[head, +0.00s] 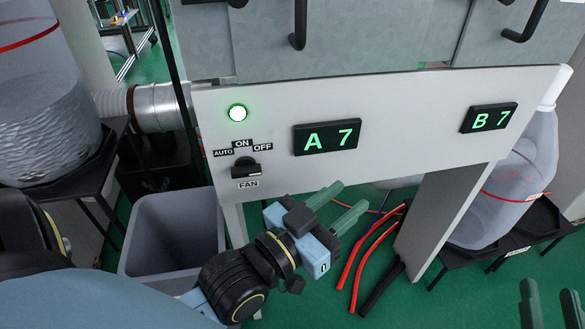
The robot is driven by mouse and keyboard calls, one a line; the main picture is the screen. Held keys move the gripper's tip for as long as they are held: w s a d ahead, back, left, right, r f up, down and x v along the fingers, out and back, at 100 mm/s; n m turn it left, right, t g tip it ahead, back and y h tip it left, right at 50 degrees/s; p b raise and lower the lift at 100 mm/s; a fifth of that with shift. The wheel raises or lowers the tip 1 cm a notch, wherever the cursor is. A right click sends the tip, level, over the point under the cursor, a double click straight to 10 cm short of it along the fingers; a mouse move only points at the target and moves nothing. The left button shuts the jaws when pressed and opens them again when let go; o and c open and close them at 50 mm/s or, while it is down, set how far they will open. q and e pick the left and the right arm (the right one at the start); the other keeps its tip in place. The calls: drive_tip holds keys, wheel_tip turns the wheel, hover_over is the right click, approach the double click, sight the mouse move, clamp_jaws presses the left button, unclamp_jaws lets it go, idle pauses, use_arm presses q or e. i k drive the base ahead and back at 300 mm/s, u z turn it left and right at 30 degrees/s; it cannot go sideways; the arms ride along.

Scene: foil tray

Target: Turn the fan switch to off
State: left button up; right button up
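The fan switch (246,171) is a small black knob on the light grey panel (400,110), above the label FAN. The labels AUTO, ON and OFF run in an arc above it from left to right. I cannot clearly tell which label the knob points to. A round green light (237,113) above it is lit. My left gripper (338,203) is below and to the right of the switch, apart from it, with its greenish fingers spread and nothing between them. My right gripper (550,305) shows only its fingers at the bottom right corner, spread apart and empty.
Displays A 7 (327,137) and B 7 (489,118) are on the panel. A grey bin (172,232) stands below left. Red hoses (365,257) lie below. Translucent containers stand left (45,100) and right (515,180). Black handles (298,30) hang above. The panel's front is unobstructed.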

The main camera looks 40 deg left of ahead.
sight(246, 166)
drive_tip(key=z, duration=0.15)
drive_tip(key=k, duration=0.65)
drive_tip(key=u, duration=1.1)
drive_tip(key=i, duration=0.5)
